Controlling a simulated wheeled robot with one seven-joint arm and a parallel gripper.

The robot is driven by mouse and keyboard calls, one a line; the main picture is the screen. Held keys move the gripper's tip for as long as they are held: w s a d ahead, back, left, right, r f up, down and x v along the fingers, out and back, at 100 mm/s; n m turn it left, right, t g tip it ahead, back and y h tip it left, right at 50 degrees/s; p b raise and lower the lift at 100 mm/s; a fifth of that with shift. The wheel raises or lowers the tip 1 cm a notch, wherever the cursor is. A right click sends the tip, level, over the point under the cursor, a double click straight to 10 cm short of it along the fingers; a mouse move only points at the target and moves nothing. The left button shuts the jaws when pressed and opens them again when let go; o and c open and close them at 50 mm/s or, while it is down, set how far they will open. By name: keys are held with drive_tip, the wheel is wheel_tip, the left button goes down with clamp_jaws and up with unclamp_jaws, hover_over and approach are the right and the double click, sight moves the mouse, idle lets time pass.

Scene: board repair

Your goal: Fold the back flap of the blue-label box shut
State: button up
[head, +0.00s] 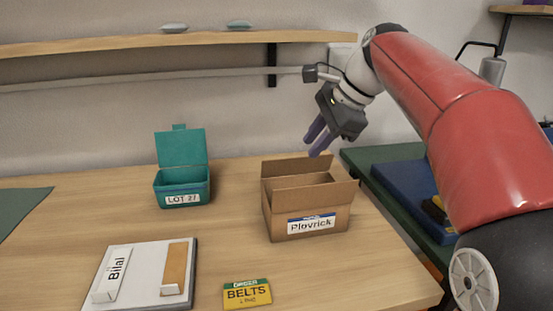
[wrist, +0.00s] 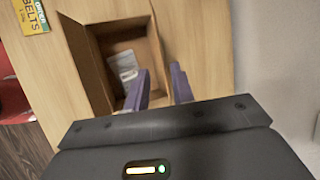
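The blue-label box (head: 283,222) is brown cardboard with a blue-striped "Plovrick" label on its front. Its back flap (head: 285,167) stands up along the far edge. The front flap (head: 318,194) also stands up. My gripper (head: 313,148) has two purple fingers, spread apart and empty, pointing down near the top of the back flap; I cannot tell if they touch it. In the wrist view my gripper (wrist: 160,80) hangs over the back side of the box (wrist: 82,62), one finger over the opening and the other beyond it. A pale item (wrist: 124,68) lies inside.
A teal lidded box (head: 182,188) marked LOT 27 stands open at left.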

sight(295, 162)
drive_tip(key=b+x, duration=0.1)
drive_tip(key=x, duration=0.7)
drive_tip(key=shift+a, duration=0.2)
drive_tip(key=shift+r, duration=0.1)
clamp_jaws()
